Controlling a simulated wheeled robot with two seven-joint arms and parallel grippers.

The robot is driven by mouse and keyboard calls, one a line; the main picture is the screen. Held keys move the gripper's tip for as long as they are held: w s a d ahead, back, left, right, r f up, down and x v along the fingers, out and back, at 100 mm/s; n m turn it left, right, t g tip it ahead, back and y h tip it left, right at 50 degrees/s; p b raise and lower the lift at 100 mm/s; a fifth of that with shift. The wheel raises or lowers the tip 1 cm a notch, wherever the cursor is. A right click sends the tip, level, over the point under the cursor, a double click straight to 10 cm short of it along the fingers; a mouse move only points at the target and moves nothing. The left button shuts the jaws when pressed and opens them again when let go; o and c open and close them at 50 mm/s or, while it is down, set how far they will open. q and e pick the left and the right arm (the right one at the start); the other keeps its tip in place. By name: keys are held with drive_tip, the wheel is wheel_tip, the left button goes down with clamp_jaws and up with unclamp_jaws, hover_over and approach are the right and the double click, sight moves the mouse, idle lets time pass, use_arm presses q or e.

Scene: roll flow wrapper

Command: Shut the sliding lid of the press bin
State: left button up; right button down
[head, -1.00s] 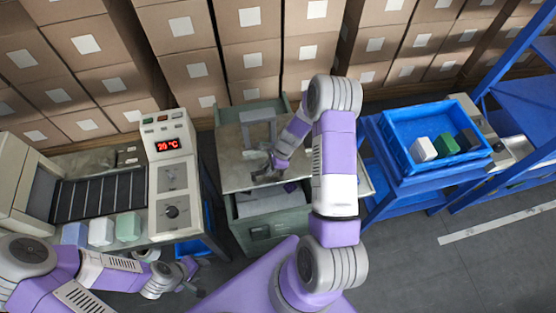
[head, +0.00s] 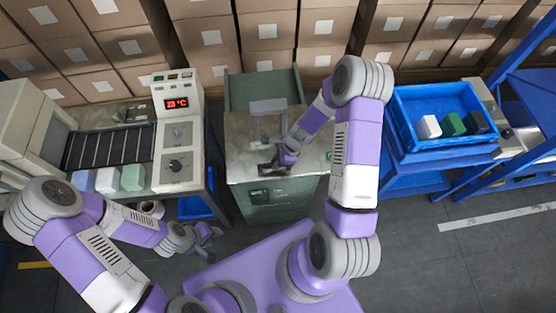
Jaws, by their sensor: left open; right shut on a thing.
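The press bin (head: 283,212) is a green cabinet in the middle of the head view. Its grey sliding lid (head: 240,150) lies flat over the top, reaching the front edge, with no front opening showing. A pale grey frame (head: 268,106) stands on the lid. My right gripper (head: 270,168) is shut at a dark part near the lid's front edge, probably the lid's handle; the fingers partly hide it. My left gripper (head: 212,237) is open and empty, low at the left of the bin and apart from it.
The conveyor with its control box (head: 178,155) stands at the left, with several pale blocks in front. A blue crate (head: 415,150) holding blocks stands on a blue stand at the right. Cardboard boxes line the back. Grey floor is clear at the front right.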

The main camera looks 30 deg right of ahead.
drive_tip(key=c, duration=1)
unclamp_jaws()
drive_tip(key=shift+s+a, duration=0.15)
drive_tip(key=shift+s, duration=0.1)
drive_tip(key=shift+c, duration=0.2)
drive_tip(key=shift+w+r, duration=0.1)
drive_tip(key=shift+d+r, duration=0.25)
drive_tip(key=shift+r, duration=0.05)
drive_tip(key=p+v, duration=0.1)
drive_tip(key=v, duration=0.5)
drive_tip(key=shift+d+r, duration=0.1)
drive_tip(key=shift+r, duration=0.25)
